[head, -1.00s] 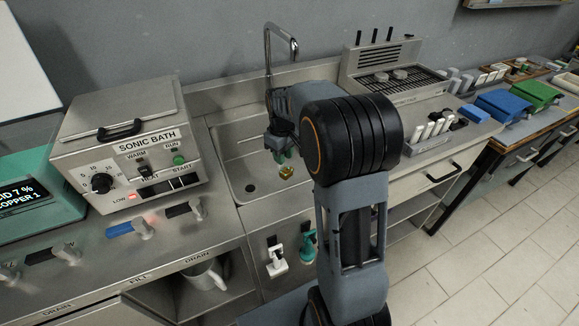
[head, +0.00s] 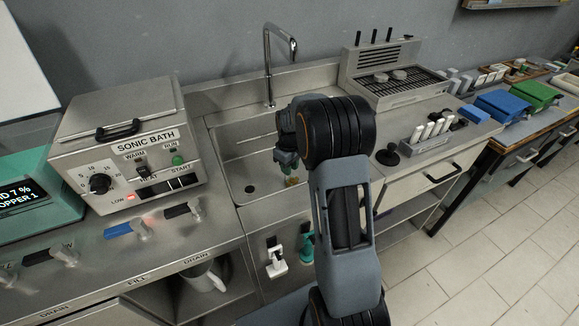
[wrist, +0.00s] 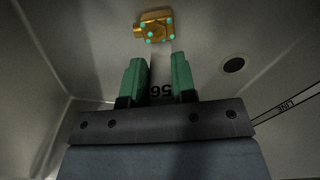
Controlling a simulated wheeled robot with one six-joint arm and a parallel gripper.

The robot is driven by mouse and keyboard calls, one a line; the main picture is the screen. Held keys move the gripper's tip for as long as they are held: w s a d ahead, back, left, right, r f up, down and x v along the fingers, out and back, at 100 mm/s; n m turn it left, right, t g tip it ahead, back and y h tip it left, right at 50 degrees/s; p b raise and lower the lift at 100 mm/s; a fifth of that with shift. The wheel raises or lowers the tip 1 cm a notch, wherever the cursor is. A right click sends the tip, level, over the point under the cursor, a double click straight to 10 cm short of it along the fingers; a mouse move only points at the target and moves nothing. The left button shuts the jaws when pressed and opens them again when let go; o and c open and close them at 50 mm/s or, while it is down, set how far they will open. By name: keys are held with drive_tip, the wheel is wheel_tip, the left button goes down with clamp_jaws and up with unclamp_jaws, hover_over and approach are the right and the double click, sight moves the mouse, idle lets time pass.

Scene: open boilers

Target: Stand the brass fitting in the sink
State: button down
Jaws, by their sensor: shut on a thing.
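The small brass fitting (head: 291,181) hangs below my gripper (head: 287,164), inside the outline of the steel sink (head: 232,172). In the wrist view the fitting (wrist: 155,27) is a gold block with green dots, just beyond the green fingertips of my gripper (wrist: 160,65). The fingers are shut on a pale strip marked 56 that runs to the fitting. The sink floor and dark drain hole (wrist: 233,65) show around it. I cannot tell whether the fitting touches the sink floor. My arm hides the right part of the sink.
A tall faucet (head: 268,65) stands behind the sink. The sonic bath (head: 125,140) is at left, with handles along the counter front. A rack of white pieces (head: 428,133) and a hotplate unit (head: 385,75) stand at right. The left of the sink is clear.

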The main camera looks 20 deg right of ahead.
sight(289, 179)
drive_tip(key=shift+f, duration=0.15)
drive_tip(key=c, duration=0.9)
unclamp_jaws()
drive_tip(key=s+a+r+p, duration=0.1)
drive_tip(key=s+a+r, duration=0.1)
drive_tip(key=r, duration=0.5)
drive_tip(key=s+a+r, duration=0.1)
drive_tip(key=s+r, duration=0.1)
drive_tip(key=r, duration=0.6)
drive_tip(key=s+a+m+t, duration=0.1)
drive_tip(key=s+a, duration=0.1)
drive_tip(key=s, duration=0.3)
drive_tip(key=s+a+f+m+t, duration=0.1)
drive_tip(key=s+a+m, duration=0.1)
drive_tip(key=s, duration=0.4)
drive_tip(key=s+a+f+m+t, duration=0.1)
drive_tip(key=s+a, duration=0.2)
drive_tip(key=s, duration=0.3)
drive_tip(key=shift+a, duration=0.35)
